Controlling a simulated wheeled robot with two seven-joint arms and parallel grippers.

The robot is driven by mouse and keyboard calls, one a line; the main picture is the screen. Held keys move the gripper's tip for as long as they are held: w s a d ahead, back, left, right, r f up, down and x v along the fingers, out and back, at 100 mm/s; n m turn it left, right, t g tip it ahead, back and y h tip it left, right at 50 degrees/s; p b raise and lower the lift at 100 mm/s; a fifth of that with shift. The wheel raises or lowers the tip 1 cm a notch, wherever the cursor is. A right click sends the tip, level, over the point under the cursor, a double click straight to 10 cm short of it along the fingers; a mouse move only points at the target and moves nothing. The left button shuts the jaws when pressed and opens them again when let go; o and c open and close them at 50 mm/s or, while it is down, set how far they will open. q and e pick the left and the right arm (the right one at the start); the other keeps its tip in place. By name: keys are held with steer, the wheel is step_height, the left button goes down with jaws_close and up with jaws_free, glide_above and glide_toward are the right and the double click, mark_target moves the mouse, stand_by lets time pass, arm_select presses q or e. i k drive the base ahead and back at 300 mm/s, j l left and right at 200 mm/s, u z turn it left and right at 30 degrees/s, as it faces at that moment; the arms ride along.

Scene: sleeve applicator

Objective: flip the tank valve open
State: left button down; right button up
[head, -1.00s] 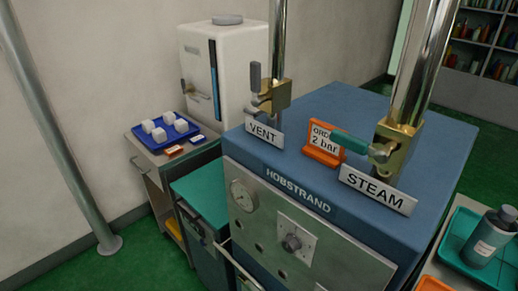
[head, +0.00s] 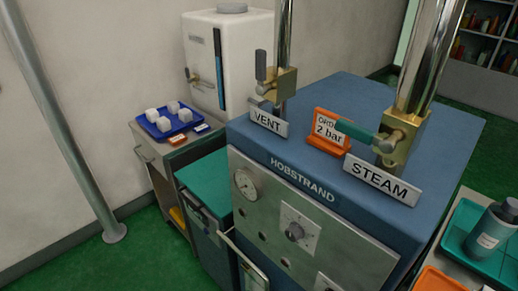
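The white tank (head: 240,62) stands against the wall at the back, left of the blue machine. It has a dark blue vertical strip and a grey cap on top. A small brass tank valve (head: 203,82) sticks out of its front left side. A short dark lever at its left end looks roughly upright, but it is small in the picture. Neither of my grippers is in view, and nothing touches the valve.
A cart with a blue tray (head: 150,129) of white cubes stands below the tank. A grey pole (head: 62,130) rises at left. Green floor is free there.

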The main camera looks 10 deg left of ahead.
mark_target(187, 70)
steer(key=j+u, duration=0.2)
steer(key=j, duration=1.6)
steer(key=i+j, duration=0.2)
steer(key=j, duration=0.2)
steer(key=i+j, duration=0.15)
steer(key=j, duration=0.3)
steer(key=i+j, duration=0.2)
steer(key=j, duration=0.2)
steer(key=i+j+u, duration=0.1)
steer(key=j, duration=0.3)
steer(key=i+j, duration=0.5)
steer(key=j, duration=0.3)
steer(key=i+j, duration=0.2)
steer(key=j, duration=0.2)
steer(key=i+l+u, duration=0.05)
